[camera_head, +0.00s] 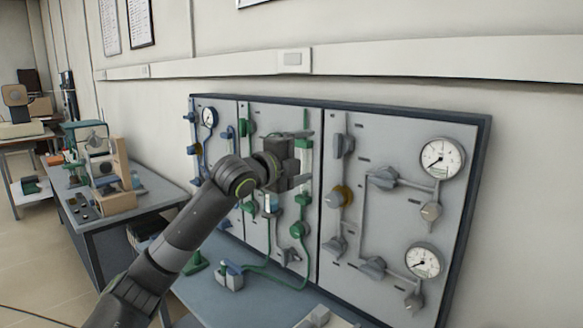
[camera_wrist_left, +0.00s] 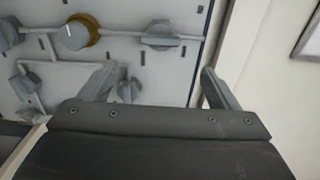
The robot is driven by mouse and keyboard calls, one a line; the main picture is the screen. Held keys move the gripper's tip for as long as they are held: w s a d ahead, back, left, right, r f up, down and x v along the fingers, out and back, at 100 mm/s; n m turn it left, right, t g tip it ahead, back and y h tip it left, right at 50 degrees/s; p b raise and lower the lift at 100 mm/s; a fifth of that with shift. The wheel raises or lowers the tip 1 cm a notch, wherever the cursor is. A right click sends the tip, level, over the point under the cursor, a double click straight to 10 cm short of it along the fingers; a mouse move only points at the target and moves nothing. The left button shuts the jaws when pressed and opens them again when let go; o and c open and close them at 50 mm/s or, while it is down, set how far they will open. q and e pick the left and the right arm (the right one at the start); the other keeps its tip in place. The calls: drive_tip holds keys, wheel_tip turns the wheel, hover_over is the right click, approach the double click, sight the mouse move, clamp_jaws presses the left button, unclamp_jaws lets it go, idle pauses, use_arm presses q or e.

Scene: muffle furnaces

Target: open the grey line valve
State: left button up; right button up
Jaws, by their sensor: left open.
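The grey line section (camera_head: 395,125) is the right panel of the wall board and carries several grey knobs. I cannot tell which knob is the line valve. My left gripper (camera_head: 297,160) is before the middle panel, left of the grey section. In the wrist view its fingers (camera_wrist_left: 158,86) are apart, with nothing gripped. My right gripper is out of view.
The middle panel carries green valves (camera_head: 298,230) and hoses. Two gauges (camera_head: 441,158) (camera_head: 423,262) are on the right panel. A bench (camera_head: 215,285) stands below the board, with a blue-grey fitting (camera_head: 230,277) on it. Another bench with equipment (camera_head: 108,175) is at left.

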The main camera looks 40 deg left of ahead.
use_arm(q)
drive_tip(key=shift+s+a+b, duration=0.2)
drive_tip(key=shift+s+b, duration=0.25)
drive_tip(key=shift+s, duration=1.6)
